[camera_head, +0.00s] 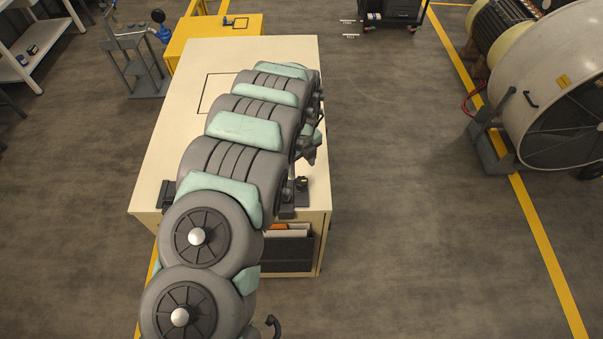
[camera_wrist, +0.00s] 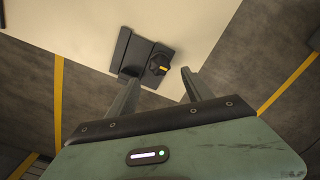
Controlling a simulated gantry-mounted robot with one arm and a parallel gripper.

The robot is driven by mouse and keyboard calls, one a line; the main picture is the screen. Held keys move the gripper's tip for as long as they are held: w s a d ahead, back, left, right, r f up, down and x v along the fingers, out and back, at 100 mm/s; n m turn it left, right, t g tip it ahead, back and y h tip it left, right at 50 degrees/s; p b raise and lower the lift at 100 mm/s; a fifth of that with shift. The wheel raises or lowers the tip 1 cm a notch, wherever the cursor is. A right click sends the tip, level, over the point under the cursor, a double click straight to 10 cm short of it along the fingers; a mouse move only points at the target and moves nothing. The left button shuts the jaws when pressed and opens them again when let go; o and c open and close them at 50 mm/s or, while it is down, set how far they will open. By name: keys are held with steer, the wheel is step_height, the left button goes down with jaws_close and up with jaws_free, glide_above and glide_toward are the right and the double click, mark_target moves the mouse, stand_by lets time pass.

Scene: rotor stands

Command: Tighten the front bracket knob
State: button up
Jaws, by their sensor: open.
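The bracket knob (camera_wrist: 159,66) is black with a yellow mark and sits on a dark bracket (camera_wrist: 130,50) at the cabinet top's edge in the wrist view. My gripper (camera_wrist: 161,76) is open, its two fingers spread on either side of the knob in the picture. I see no contact, and I cannot tell the remaining distance. In the head view the knob (camera_head: 302,183) shows at the right front of the cabinet, beside my arm. My arm covers much of the cabinet top there, and the fingers are not clear in that view.
The cream cabinet (camera_head: 165,130) has an open front shelf holding dark and orange items. Another dark bracket (camera_head: 168,192) is at its left front. A yellow table (camera_head: 215,35) stands behind. A large round machine (camera_head: 550,90) is at the right, with clear floor between.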

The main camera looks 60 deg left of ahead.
step_height(320, 180, up, 4)
steer(key=shift+f+p, duration=0.15)
steer(key=shift+p, duration=0.25)
stand_by(0.3)
